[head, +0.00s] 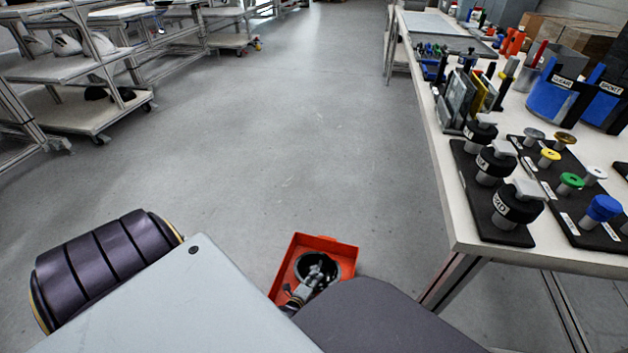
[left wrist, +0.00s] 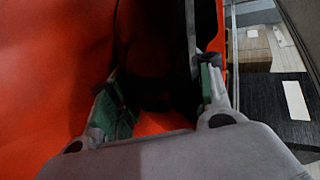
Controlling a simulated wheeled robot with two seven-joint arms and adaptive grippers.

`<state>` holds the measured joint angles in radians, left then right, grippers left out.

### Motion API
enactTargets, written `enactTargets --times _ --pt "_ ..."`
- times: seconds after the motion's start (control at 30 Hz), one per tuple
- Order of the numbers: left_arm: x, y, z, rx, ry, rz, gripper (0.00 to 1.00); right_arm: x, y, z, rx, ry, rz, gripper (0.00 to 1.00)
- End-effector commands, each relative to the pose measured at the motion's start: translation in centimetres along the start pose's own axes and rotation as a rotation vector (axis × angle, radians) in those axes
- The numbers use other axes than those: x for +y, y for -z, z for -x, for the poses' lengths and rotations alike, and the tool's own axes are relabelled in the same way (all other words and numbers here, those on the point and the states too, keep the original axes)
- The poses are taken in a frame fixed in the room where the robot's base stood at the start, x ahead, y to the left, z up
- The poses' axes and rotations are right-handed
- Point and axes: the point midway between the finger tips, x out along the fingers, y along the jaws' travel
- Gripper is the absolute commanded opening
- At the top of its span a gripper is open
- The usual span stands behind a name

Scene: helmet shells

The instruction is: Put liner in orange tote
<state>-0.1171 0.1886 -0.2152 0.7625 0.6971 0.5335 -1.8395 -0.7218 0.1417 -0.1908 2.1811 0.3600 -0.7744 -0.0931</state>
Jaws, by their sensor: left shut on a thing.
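The orange tote (head: 340,243) sits low, at the bottom middle of the head view, left of the workbench. Its orange walls fill much of the left wrist view (left wrist: 45,70). The dark, rounded liner (head: 318,262) is inside the tote's opening. My left gripper (head: 303,286) reaches down into the tote and is shut on the liner. In the left wrist view, the left gripper's green-padded fingers (left wrist: 163,98) stand either side of the dark liner (left wrist: 155,50). Whether the liner touches the tote floor is hidden. My right gripper is out of view.
A workbench (head: 462,228) stands on the right, with black trays of knobs, tools and blue bins (head: 553,100) on top. Shelf carts (head: 90,110) stand at the far left. The grey floor between them is clear. My own body hides the bottom of the head view.

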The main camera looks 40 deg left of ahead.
Motion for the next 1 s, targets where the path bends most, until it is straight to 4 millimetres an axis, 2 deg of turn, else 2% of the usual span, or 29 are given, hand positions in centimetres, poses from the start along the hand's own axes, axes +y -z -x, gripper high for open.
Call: enactTargets --times 0.13,0.17,0.23,1.0 --pt "0.19 0.03 -0.14 -0.001 0.001 0.0 0.23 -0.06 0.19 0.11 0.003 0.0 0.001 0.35" --pt "0.26 0.02 -0.1 -0.001 0.0 0.0 0.53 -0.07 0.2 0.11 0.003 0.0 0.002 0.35" --pt "0.25 0.02 -0.09 0.0 0.0 0.0 0.6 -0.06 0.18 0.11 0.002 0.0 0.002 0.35" --pt "-0.26 -0.23 0.25 0.001 -0.001 -0.001 0.6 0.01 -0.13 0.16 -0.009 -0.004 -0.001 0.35"
